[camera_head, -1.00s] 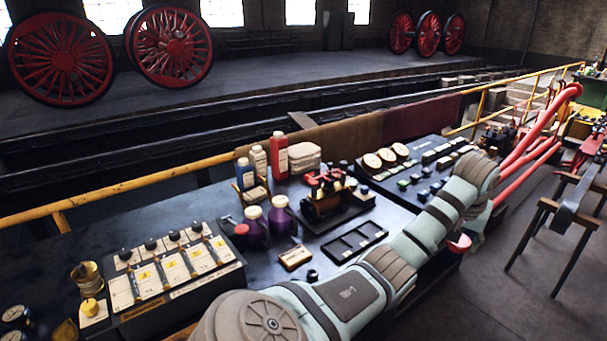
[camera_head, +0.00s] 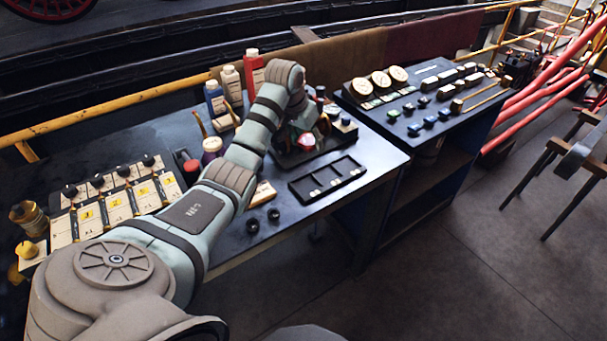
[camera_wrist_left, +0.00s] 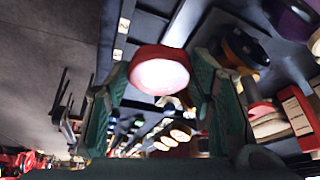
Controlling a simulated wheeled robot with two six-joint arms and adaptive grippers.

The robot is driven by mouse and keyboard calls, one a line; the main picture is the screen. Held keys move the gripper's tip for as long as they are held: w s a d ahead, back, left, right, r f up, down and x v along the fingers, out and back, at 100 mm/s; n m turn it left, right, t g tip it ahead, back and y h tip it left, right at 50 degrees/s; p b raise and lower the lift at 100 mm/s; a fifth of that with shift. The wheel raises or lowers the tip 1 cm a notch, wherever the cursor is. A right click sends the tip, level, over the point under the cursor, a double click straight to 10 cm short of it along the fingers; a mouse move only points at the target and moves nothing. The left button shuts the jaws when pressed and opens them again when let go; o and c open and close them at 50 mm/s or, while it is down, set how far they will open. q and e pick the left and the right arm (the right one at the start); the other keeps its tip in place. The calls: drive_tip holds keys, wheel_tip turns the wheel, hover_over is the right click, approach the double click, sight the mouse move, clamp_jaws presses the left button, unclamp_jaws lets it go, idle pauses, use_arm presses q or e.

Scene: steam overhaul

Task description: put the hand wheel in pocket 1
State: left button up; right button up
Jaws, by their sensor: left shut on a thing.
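My left gripper (camera_head: 304,132) is shut on the red hand wheel (camera_head: 306,142), above the back of the workbench near the dark model stand. In the left wrist view the wheel (camera_wrist_left: 160,72) shows as a red round piece with a bright pale face between the two green fingers. The black pocket tray (camera_head: 314,196) lies on the bench, just in front of and right of the gripper. The wheel looks apart from the tray. My right gripper is not in view.
Bottles (camera_head: 231,86) stand behind my left arm. A box of labelled cards and knobs (camera_head: 90,222) is at the left. Two small black rings (camera_head: 253,226) lie near the front edge. A second bench (camera_head: 440,150) with gauges and small parts stands right.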

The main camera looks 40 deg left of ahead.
use_arm(q)
wheel_tip(320, 180, down, 14)
drive_tip(key=shift+s+f+b, duration=0.1)
drive_tip(key=shift+f+b, duration=0.15)
drive_tip(key=shift+b, duration=0.55)
drive_tip(key=shift+f, duration=0.1)
drive_tip(key=o, duration=1.6)
drive_tip(key=shift+c, duration=0.2)
drive_tip(key=shift+s, duration=0.1)
